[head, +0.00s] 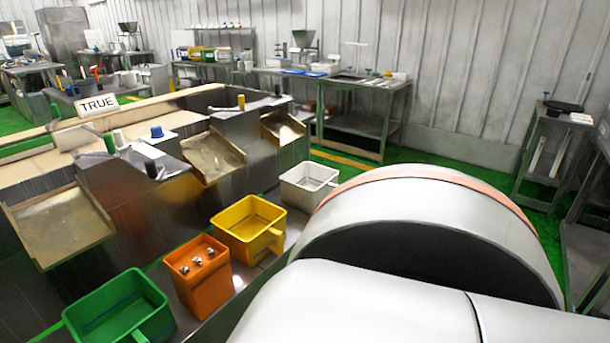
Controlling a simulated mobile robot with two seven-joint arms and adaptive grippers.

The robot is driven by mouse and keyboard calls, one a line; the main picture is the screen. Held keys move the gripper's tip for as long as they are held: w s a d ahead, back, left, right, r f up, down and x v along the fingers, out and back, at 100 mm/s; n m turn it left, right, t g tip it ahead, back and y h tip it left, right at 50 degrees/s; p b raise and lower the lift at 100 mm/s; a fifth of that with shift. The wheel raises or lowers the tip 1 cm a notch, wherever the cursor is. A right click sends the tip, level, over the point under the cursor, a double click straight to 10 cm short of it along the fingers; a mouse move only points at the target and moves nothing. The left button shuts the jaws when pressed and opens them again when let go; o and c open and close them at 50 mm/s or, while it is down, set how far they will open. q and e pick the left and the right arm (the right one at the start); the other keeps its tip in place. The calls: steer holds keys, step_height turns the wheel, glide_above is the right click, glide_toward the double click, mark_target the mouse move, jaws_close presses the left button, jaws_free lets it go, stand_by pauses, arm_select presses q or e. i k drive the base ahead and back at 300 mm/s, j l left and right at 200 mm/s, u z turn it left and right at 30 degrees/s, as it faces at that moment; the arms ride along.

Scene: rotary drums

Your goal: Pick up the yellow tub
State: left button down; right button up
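The yellow tub (237,238) stands upright in the middle of the head view, in a row of tubs below the metal chutes. It is open at the top, and its inside looks empty. A short yellow handle sticks out at its lower right. An orange tub stands close to its lower left, and a white tub stands farther back to its right. Neither of my grippers is in view, so I cannot see where they are relative to the tub.
The orange tub (201,287) holds a few small shiny pieces. The green tub (120,312) and white tub (309,187) look empty. A metal chute (213,157) hangs above the row. Large white rounded shapes with an orange band (420,177) block the lower right.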

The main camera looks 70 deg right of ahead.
mark_target(254, 227)
steer(key=z, duration=1.6)
